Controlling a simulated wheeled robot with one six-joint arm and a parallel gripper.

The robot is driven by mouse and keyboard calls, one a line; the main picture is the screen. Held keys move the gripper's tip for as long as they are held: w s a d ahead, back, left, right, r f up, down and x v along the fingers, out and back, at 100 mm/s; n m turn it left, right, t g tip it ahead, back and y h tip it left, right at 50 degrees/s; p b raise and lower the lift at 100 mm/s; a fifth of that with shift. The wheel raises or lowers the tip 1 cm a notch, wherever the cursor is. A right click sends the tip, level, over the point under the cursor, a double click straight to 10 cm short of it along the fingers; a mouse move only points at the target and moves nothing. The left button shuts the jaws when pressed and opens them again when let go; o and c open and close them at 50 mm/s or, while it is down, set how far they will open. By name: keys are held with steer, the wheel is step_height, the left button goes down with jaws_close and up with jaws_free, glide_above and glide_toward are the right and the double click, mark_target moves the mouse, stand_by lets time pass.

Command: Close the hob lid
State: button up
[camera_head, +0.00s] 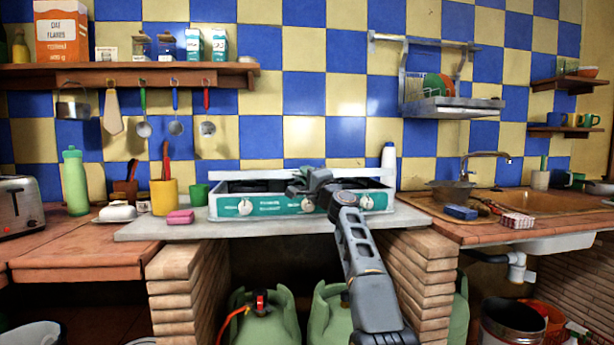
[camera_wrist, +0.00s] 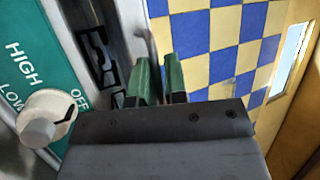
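The white hob (camera_head: 285,203) with a teal front panel and knobs stands on the grey counter slab. A thin white bar (camera_head: 262,176), which looks like the lid's edge, runs above the hob's dark top with a gap below it. I cannot tell the lid's exact angle. My gripper (camera_head: 314,176) is over the middle of the hob, in front of the bar and hiding part of it. In the wrist view my green fingertips (camera_wrist: 161,78) are a little apart, beside a pale edge (camera_wrist: 126,25) next to the dark burner grate (camera_wrist: 98,50). I see nothing held between them.
A pink sponge (camera_head: 180,217), yellow pot (camera_head: 164,196) and green mug (camera_head: 200,194) stand left of the hob. A white bottle (camera_head: 388,163) stands behind its right end. A dish rack (camera_head: 452,106) hangs on the tiled wall. Green gas cylinders (camera_head: 265,318) stand below.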

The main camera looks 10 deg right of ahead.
steer(key=shift+f, duration=0.2)
steer(key=shift+s+d+f+b, duration=0.2)
steer(key=shift+f+b, duration=0.15)
steer(key=shift+b, duration=0.35)
steer(key=b+v, duration=0.1)
steer(key=v, duration=1.2)
steer(key=shift+s+r+b, duration=0.15)
steer(key=shift+r+b, duration=0.15)
steer(key=shift+r, duration=0.1)
steer(key=shift+a, duration=0.1)
